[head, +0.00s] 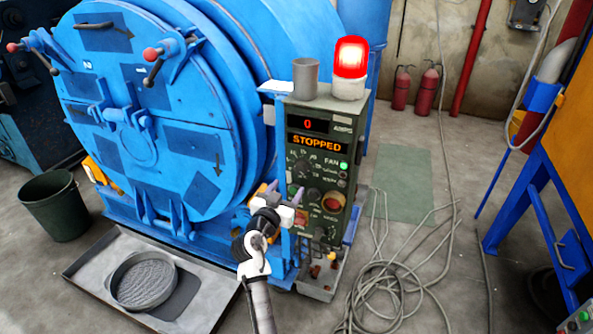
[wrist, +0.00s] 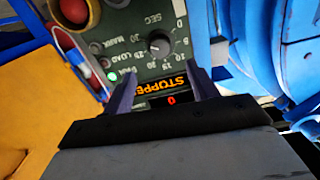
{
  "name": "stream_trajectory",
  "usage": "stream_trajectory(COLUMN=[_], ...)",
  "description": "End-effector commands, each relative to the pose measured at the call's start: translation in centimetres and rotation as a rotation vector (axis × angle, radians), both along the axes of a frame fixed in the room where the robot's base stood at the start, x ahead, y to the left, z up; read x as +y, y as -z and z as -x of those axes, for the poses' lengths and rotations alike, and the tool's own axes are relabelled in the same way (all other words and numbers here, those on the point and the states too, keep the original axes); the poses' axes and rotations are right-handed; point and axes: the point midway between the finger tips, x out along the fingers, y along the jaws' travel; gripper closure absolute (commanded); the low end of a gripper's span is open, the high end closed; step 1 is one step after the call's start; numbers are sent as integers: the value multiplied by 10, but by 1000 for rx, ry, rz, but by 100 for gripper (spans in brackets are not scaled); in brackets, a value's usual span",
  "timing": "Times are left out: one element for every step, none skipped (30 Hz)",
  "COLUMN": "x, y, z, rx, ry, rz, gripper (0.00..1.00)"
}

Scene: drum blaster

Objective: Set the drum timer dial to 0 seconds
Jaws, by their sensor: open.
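The green control panel (head: 325,125) stands at the front right of the blue drum machine. Its black timer dial (wrist: 160,44) shows in the wrist view, ringed by numbers and near the letters SEC. I cannot tell which number its pointer meets. In the head view the dial is small and hard to read. The panel displays read 0 and STOPPED (head: 317,142). My gripper (head: 284,193) is open in front of the panel's lower left. In the wrist view my two purple fingers (wrist: 162,80) stand apart with nothing between them, and the dial shows beyond their tips.
A lit red beacon (head: 349,68) and a grey cup (head: 305,77) stand on the panel top. A red button (head: 332,203) and small knobs sit near the dial. The blue drum (head: 150,100) is close at left. Loose cables (head: 385,285) lie on the floor at right.

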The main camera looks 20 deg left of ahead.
Motion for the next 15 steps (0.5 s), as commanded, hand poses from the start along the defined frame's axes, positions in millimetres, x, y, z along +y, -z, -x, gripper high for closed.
stream_trajectory(x=[-1, -1, -2, -2, -2, -2, -2, -2, -3, -2, -2, -3, -3, -3, -2], y=[-4, -4, -4, -4, -4, -4, -4, -4, -3, -3, -3, -2, -2, -2, -2], z=[-13, -20, -28, -35, -40, -48, -53, -58, -64, -67, -71, -75, -77, -79, -82], rx=[1, 0, 0, 0, -1, 0, -1, -1, -1, -1, -1, 0, -1, -2, -2], ry=[3, 3, 3, 2, 1, 1, 1, 1, 0, 0, 0, 0, 0, -1, -1], rz=[0, 0, 0, -1, 0, 1, 1, 0, 0, 0, 0, 0, 0, 0, 0], gripper=[42, 42, 42, 42, 42, 42, 42, 42, 42, 42, 42, 42, 42, 42, 42])
